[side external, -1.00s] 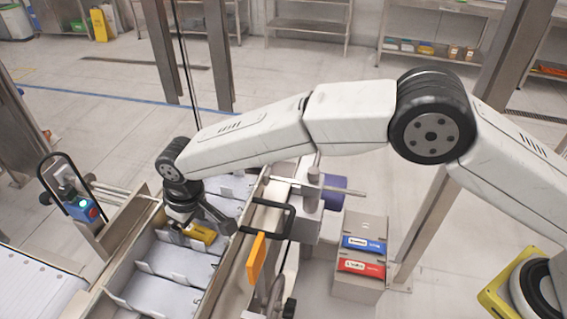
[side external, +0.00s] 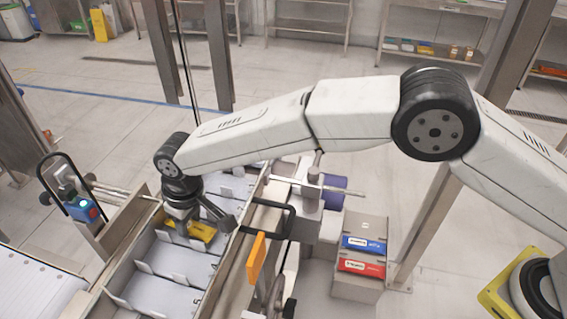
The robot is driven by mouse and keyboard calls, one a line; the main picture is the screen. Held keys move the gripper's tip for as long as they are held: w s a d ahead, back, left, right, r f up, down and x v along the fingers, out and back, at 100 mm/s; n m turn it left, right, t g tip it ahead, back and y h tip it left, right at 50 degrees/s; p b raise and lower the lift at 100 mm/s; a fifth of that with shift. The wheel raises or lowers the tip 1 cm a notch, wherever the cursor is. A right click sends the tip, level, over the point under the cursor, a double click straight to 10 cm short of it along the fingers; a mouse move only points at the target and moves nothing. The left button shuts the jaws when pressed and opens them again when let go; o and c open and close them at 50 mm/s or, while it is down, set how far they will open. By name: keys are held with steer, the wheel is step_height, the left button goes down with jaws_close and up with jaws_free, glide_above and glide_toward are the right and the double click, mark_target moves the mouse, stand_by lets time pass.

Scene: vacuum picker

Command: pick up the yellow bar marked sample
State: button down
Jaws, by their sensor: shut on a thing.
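The yellow bar (side external: 204,233) is in a white compartment of the conveyor tray (side external: 182,263), under my gripper (side external: 190,228). My gripper points down and is shut on the bar. The fingers and the wrist hide part of the bar. Its marking is too small to read. I cannot tell whether the bar touches the compartment floor.
Compartment dividers and metal side rails (side external: 240,263) stand close around my gripper. An orange flag-shaped part (side external: 256,259) and a black handle (side external: 284,222) are to the right. A box holds a blue bar (side external: 364,243) and a red bar (side external: 361,267).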

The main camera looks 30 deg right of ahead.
mark_target(190, 225)
step_height(190, 225, up, 9)
stand_by(0.5)
steer(key=shift+r, duration=0.15)
stand_by(0.4)
